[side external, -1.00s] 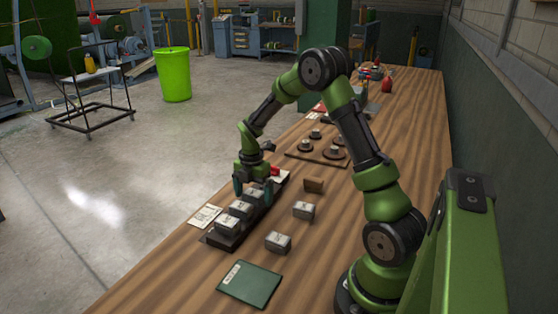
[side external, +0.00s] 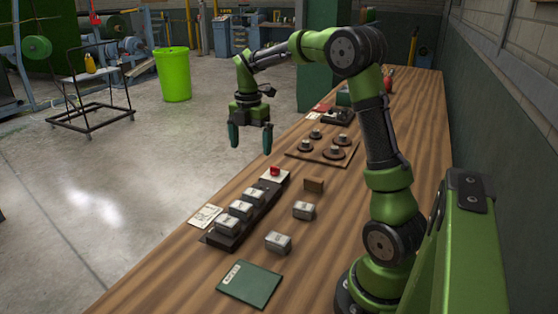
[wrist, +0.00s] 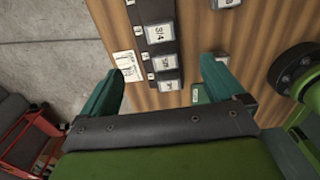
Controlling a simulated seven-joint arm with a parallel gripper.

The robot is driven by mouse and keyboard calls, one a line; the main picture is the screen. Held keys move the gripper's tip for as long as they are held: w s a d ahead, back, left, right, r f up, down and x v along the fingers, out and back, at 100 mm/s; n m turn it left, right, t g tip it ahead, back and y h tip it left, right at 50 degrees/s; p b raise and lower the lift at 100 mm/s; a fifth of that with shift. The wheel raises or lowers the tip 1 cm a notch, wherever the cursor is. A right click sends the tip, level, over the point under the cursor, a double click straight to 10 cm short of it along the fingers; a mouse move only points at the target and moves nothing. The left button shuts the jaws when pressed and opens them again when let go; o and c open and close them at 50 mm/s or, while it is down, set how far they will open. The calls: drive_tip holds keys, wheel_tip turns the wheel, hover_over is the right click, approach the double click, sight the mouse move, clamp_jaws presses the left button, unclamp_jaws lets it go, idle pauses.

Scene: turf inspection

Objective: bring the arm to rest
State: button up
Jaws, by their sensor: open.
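My gripper (side external: 250,137) hangs in the air above the left edge of the wooden bench, fingers pointing down. Its two teal fingers are apart and nothing is between them. In the wrist view my gripper (wrist: 162,88) is also open, with the dark rack (wrist: 153,12) and its labelled blocks beyond the fingers. In the side view the dark rack (side external: 217,240) lies on the bench below and holds several grey labelled blocks (side external: 240,209) in a row. My gripper is well clear of them.
Two grey blocks, one (side external: 303,210) and another (side external: 278,243), sit loose right of the rack. A red button (side external: 275,171) on a white base, a small brown block (side external: 314,185), a board of round weights (side external: 325,151) and a green booklet (side external: 250,283) lie on the bench (side external: 345,260).

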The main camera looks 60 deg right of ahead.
drive_tip(key=shift+r, duration=0.1)
drive_tip(key=s+a+r+m+t+y, duration=0.1)
drive_tip(key=s+a+r+m+t, duration=0.1)
drive_tip(key=s+a+m, duration=0.6)
drive_tip(key=s+a+r+m+t+y, duration=0.1)
drive_tip(key=s+a+m+t, duration=0.4)
drive_tip(key=a+m, duration=0.8)
drive_tip(key=s+r+m, duration=0.1)
drive_tip(key=s, duration=0.2)
drive_tip(key=shift+a+r, duration=0.25)
drive_tip(key=shift+a, duration=0.1)
drive_tip(key=shift+o, duration=0.4)
